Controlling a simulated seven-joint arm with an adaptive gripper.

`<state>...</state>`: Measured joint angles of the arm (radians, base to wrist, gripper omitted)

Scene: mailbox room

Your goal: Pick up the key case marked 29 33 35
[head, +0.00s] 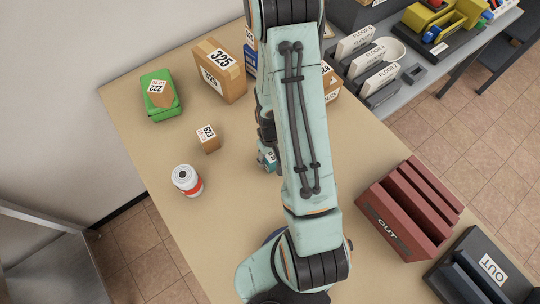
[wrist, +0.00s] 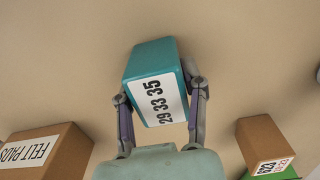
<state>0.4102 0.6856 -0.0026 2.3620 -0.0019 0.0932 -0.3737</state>
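The key case (wrist: 146,62) is a teal block with a white label reading 29 33 35, in the middle of the wrist view. My gripper (wrist: 158,85) has one finger against each side of it and is shut on it. In the head view my gripper and a small teal part of the case (head: 268,158) show beside my arm, over the middle of the table. My arm hides most of both there. I cannot tell whether the case touches the table.
On the table (head: 130,95) stand a small box marked 629 (head: 208,140), a white and red can (head: 187,181), a green container (head: 161,104) with a box on it, and a box marked 325 (head: 222,75). A red OUT tray (head: 410,210) stands at right.

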